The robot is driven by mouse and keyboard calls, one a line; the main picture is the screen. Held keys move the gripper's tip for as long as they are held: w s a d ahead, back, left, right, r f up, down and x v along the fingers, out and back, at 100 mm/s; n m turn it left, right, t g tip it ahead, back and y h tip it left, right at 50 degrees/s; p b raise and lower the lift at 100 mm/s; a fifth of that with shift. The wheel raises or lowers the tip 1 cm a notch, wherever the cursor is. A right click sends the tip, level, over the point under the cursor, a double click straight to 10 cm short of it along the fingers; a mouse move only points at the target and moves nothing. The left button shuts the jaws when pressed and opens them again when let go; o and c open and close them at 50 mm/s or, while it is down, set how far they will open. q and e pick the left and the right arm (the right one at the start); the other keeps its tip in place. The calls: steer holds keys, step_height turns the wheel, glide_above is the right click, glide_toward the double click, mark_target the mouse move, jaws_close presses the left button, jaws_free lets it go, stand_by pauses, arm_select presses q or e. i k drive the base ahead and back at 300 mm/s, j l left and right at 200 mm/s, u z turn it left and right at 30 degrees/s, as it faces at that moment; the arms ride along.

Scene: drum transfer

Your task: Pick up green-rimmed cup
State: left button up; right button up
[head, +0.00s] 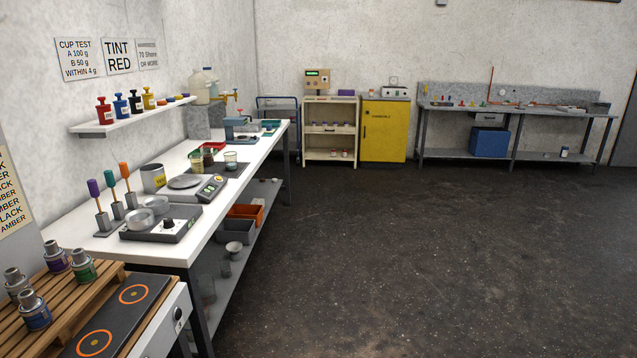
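Small cups stand on a dark mat (236,170) on the long white workbench (222,202) along the left wall. A clear cup (231,161) stands near the mat's front edge, with what looks like a greenish tint. Another small cup with a greenish look (197,161) stands to its left, beside a dark brown one (208,158). They are too small for me to tell which has a green rim. Neither of my grippers is in view.
A pallet with several small drums (36,313) is at the lower left. A lower shelf (250,225) holds bins. The dark floor (400,260) on the right is clear.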

mark_target(230, 157)
steer(key=i, duration=1.1)
steer(key=i+l+u, duration=0.1)
steer(key=i, duration=1)
steer(key=i+l+u, duration=0.1)
steer(key=i+u, duration=0.35)
steer(key=i+l+u, duration=0.25)
steer(key=i+u, duration=0.2)
steer(key=i+l+u, duration=0.7)
steer(key=l+u, duration=0.15)
steer(key=i+l+u, duration=0.35)
steer(key=i+l, duration=0.15)
steer(key=l, duration=0.15)
steer(key=i+l+u, duration=0.15)
steer(key=l, duration=0.2)
steer(key=i, duration=0.05)
